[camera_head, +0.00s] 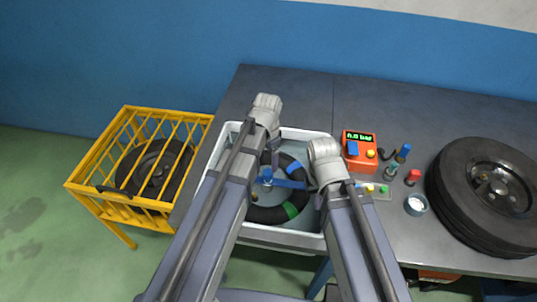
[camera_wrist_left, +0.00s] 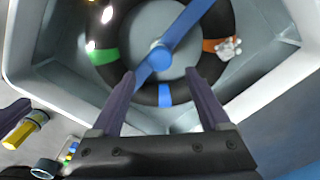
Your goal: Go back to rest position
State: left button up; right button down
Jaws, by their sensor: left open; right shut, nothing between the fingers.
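My left arm reaches over the grey-white tub (camera_head: 226,133). In the left wrist view my left gripper (camera_wrist_left: 160,78) is open and empty, its two fingers pointing at the black inner tube (camera_wrist_left: 121,84) inside the tub. The tube has green, blue and orange bands, and a blue bar crosses its middle. The tube also shows in the head view (camera_head: 268,215), partly behind my arms. My right arm ends near the tub's right side; its gripper is mostly hidden under the wrist. A dark finger of it (camera_wrist_left: 14,114) seems to show at the left edge of the left wrist view, near a yellow-ended piece (camera_wrist_left: 20,135).
A yellow cage (camera_head: 88,187) with a dark tyre (camera_head: 152,168) stands left of the dark table (camera_head: 300,95). The table's back is clear.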

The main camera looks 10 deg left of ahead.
pick_arm(q)
jog(key=s+d+n, duration=0.2)
jog(key=s, duration=0.4)
jog(key=s+d+n+y, duration=0.1)
jog(key=s+d+n, duration=0.2)
jog(key=s, duration=0.4)
jog(key=shift+s+d, duration=0.3)
